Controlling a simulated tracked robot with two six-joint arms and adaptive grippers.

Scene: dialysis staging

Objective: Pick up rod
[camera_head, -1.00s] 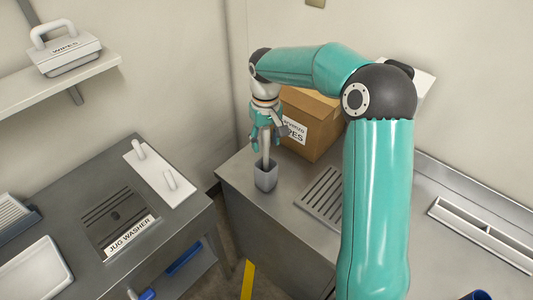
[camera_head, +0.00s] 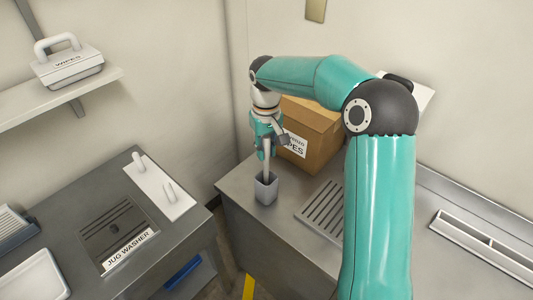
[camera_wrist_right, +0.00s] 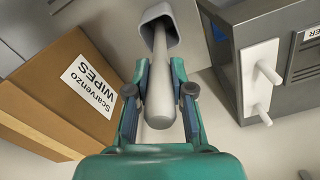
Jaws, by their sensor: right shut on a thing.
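The rod is pale grey with a thicker upper end. In the head view the rod (camera_head: 267,164) stands roughly upright, its lower end inside a small grey square cup (camera_head: 265,191) near the counter's left edge. My right gripper (camera_head: 267,148) is above the cup and shut on the rod's upper part. In the right wrist view the rod (camera_wrist_right: 160,75) runs between the two fingers of the gripper (camera_wrist_right: 160,92) into the mouth of the cup (camera_wrist_right: 156,14). The cup hides the rod's lower tip. My left gripper is not in view.
A cardboard wipes box (camera_head: 312,133) stands on the counter close behind my right gripper. A slotted drain grille (camera_head: 322,208) lies right of the cup. Across a gap at left is the jug washer unit (camera_head: 118,232) with a white plate and pegs (camera_head: 158,188).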

